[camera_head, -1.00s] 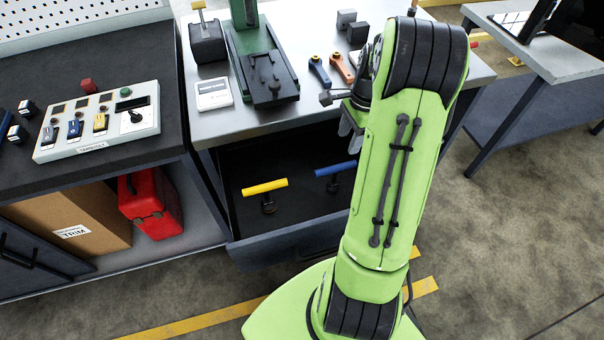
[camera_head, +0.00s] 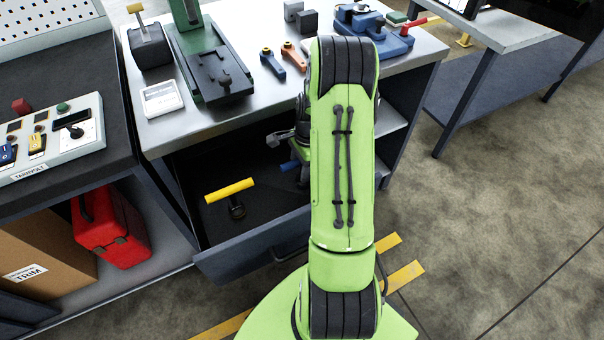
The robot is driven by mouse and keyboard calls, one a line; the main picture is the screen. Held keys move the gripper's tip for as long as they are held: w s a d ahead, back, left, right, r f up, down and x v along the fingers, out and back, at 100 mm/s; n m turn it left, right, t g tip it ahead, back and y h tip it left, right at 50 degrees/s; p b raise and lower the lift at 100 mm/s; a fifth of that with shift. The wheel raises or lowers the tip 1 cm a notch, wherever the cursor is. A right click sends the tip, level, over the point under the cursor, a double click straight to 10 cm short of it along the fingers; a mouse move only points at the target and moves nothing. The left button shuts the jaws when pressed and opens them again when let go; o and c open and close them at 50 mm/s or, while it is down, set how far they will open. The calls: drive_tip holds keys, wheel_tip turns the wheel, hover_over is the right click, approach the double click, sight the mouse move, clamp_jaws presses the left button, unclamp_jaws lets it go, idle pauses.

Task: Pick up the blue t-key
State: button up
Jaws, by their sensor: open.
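The blue t-key (camera_head: 289,166) lies in the open drawer under the steel bench. Only the left end of its blue bar shows; my arm hides the rest. My gripper (camera_head: 302,173) is low over the drawer, right at the blue t-key in the picture, and mostly hidden behind my green arm. It is open; I cannot tell whether its fingers are around the bar or above it.
The drawer (camera_head: 250,256) has a raised front wall close to my arm. The bench top (camera_head: 205,124) above holds a green press, a white device, and blue and orange keys (camera_head: 272,63). A red case (camera_head: 110,232) stands on the shelf at left.

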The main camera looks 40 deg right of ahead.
drive_tip(key=shift+r, duration=0.15)
drive_tip(key=shift+c, duration=0.3)
clamp_jaws()
